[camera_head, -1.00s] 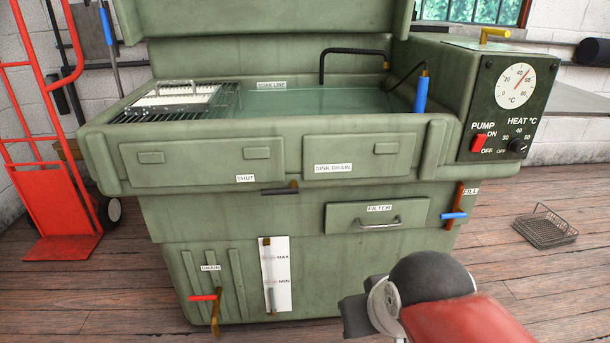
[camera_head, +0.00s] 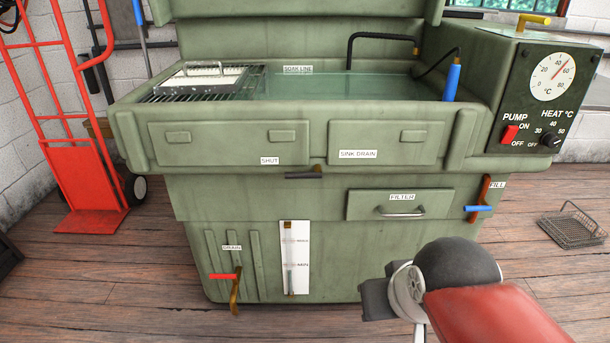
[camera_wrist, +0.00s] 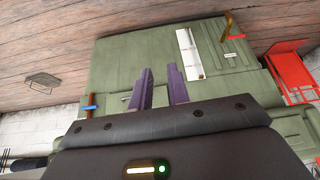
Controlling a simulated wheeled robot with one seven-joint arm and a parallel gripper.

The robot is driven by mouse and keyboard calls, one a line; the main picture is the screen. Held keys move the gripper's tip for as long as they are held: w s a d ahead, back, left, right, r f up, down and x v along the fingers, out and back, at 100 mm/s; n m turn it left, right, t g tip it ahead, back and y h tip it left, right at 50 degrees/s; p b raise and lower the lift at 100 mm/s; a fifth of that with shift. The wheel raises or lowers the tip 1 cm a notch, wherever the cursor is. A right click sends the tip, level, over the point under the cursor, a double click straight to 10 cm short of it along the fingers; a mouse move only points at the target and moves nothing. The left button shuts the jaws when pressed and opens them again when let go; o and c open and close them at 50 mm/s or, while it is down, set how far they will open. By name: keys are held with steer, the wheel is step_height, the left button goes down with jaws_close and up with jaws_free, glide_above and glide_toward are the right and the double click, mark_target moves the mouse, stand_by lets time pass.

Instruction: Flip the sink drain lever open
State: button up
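The sink drain lever (camera_head: 304,175) is a short dark handle on a brass pivot, under the front rim of the green wash tank (camera_head: 230,190). It points left, below the SHUT label (camera_head: 270,160). The SINK DRAIN label (camera_head: 358,154) is to the right of the pivot. In the wrist view my gripper (camera_wrist: 160,84) shows two purple fingers apart with nothing between them, in front of the tank, which appears upside down. I cannot make out the sink drain lever in the wrist view. In the head view my arm is at the lower right and the fingers are not visible.
Also on the tank are a red-handled drain lever (camera_head: 223,276), a filter drawer handle (camera_head: 400,212) and a blue-handled fill lever (camera_head: 479,208). A red hand truck (camera_head: 85,180) stands left. A wire basket (camera_head: 573,228) lies on the floor at right. The floor in front is clear.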

steer(key=w+a+r, duration=0.1)
steer(key=w+r, duration=0.2)
steer(key=w, duration=0.1)
steer(key=w+a+r+p, duration=0.1)
steer(key=w+r, duration=0.3)
steer(key=w+a+r, duration=0.1)
steer(key=w+r, duration=0.3)
steer(key=shift+w+a+r, duration=0.15)
steer(key=shift+a, duration=0.1)
jaws_close()
steer(key=w+a+r+p, duration=0.1)
steer(key=w+a+r, duration=0.3)
steer(key=w, duration=0.3)
steer(key=w+a+r+t, duration=0.1)
steer(key=w+a+r, duration=0.2)
steer(key=w, duration=0.3)
steer(key=shift+w+a+r+m+h+p, duration=0.3)
steer(key=shift+w+a+r+m+p, duration=0.1)
steer(key=shift+a, duration=0.45)
steer(key=x, duration=0.9)
steer(key=shift+f, duration=0.2)
step_height(320, 180, down, 3)
steer(key=shift+f+b, duration=0.2)
steer(key=shift+b, duration=0.1)
steer(key=shift+s+f, duration=0.1)
steer(key=shift+f, duration=0.4)
